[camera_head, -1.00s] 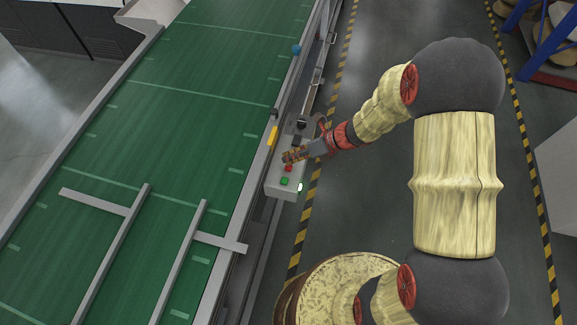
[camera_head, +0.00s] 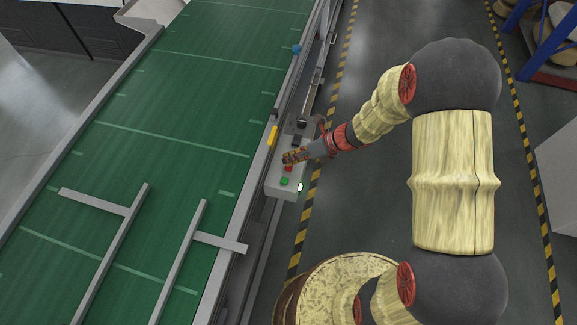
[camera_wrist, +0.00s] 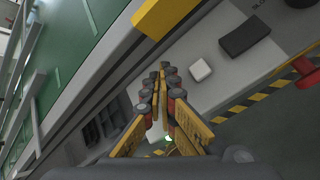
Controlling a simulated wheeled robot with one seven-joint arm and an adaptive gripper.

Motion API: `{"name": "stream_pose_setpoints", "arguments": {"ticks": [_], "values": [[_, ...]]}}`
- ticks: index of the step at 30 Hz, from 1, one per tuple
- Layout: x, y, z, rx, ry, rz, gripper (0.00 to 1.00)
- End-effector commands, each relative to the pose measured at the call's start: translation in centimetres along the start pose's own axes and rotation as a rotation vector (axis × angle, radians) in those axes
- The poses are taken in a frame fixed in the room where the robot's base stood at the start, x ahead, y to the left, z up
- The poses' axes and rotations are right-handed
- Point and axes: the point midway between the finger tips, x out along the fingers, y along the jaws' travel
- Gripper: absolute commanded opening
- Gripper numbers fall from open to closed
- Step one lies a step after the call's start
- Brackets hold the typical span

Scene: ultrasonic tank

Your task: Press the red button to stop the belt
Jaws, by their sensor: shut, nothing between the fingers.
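The red button (camera_head: 288,168) is on the grey control box (camera_head: 272,189) beside the belt, just below my fingertips in the head view. My gripper (camera_head: 287,158) is shut and empty, reaching over the box from the right. The head view does not settle whether the fingertips touch the button. In the wrist view my shut gripper (camera_wrist: 163,75) points at the box top, and I cannot make out the red button there. The green belt (camera_head: 175,105) runs along the left of the box.
A green button (camera_head: 284,181) lies close to the red one. A yellow block (camera_head: 272,135) stands at the belt's edge. Grey guide bars (camera_head: 112,240) cross the belt.

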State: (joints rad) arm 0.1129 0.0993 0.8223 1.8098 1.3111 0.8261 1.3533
Motion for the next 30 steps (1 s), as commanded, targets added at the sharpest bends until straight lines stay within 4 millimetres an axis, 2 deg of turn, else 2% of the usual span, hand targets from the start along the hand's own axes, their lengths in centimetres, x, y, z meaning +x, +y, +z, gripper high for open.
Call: {"name": "stream_pose_setpoints", "arguments": {"ticks": [30], "values": [[0.54,-0.40,-0.40,-0.001,0.000,0.000,0.00]]}}
